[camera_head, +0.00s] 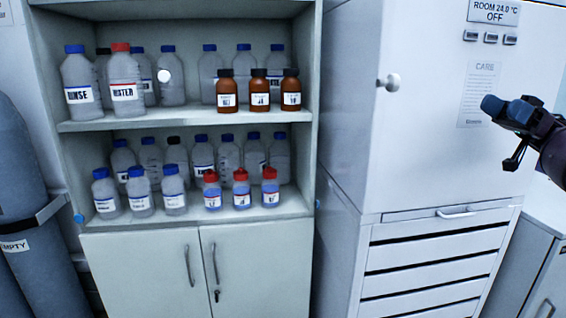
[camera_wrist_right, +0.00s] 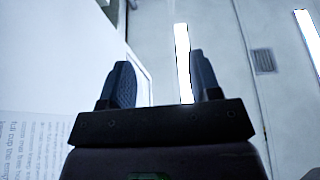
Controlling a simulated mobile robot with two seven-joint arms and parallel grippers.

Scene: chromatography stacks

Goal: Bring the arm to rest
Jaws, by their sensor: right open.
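My right gripper (camera_head: 507,110) is at the right edge of the head view, raised in front of the tall white cabinet (camera_head: 350,110). In the right wrist view its two dark fingers (camera_wrist_right: 160,84) stand apart with nothing between them. Behind the fingers I see a white surface, a pale ceiling and bright light strips. The right forearm comes in from the right edge of the head view. My left gripper is in neither view.
An open shelf unit (camera_head: 190,124) holds several clear bottles, brown bottles (camera_head: 260,91) and red-capped bottles (camera_head: 241,188). A gas cylinder (camera_head: 22,165) stands at the left. A notice (camera_head: 478,95) is on the white cabinet, with drawers (camera_head: 430,250) below. A counter (camera_head: 548,205) is at the right.

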